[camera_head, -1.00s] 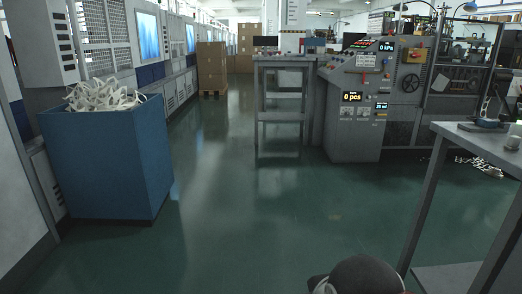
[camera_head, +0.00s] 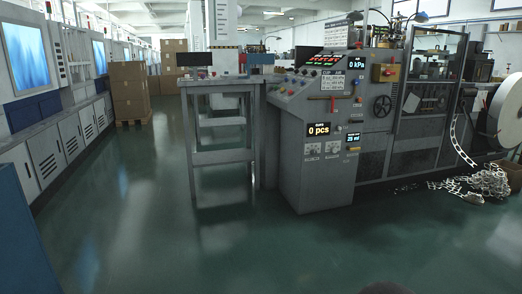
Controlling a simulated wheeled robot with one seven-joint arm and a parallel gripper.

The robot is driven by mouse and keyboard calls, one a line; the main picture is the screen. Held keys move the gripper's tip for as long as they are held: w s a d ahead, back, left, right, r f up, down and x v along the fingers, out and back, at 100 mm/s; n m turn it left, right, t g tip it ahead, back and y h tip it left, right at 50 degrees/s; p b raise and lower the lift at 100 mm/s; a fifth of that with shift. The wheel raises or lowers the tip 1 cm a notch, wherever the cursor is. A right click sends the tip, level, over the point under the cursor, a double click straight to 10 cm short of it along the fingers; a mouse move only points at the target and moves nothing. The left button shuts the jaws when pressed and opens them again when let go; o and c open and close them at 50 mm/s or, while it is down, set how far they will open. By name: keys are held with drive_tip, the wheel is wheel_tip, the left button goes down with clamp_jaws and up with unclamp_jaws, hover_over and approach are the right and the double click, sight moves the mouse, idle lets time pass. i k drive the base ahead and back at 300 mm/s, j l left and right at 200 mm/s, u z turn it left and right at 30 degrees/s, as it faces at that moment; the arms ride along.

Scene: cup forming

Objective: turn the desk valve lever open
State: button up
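The grey control desk (camera_head: 322,180) of the machine stands right of the middle, its sloped panel and front facing me. A small yellow part (camera_head: 353,149) shows below the small blue display. The pressure display (camera_head: 358,62) reads 0 kPa and the counter display (camera_head: 318,129) reads 0 pcs. My gripper is not in view; only a dark rounded part of mine shows at the bottom edge.
A grey table (camera_head: 220,157) stands just left of the desk. White scrap strip (camera_head: 485,182) lies at the right. A blue bin (camera_head: 22,245) is at lower left. The green floor ahead is clear.

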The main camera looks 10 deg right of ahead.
sight(333, 100)
drive_tip(key=i+z, duration=0.35)
drive_tip(key=i, duration=0.3)
drive_tip(key=i+j+z, duration=0.1)
drive_tip(key=i+z, duration=0.2)
drive_tip(key=i, duration=0.3)
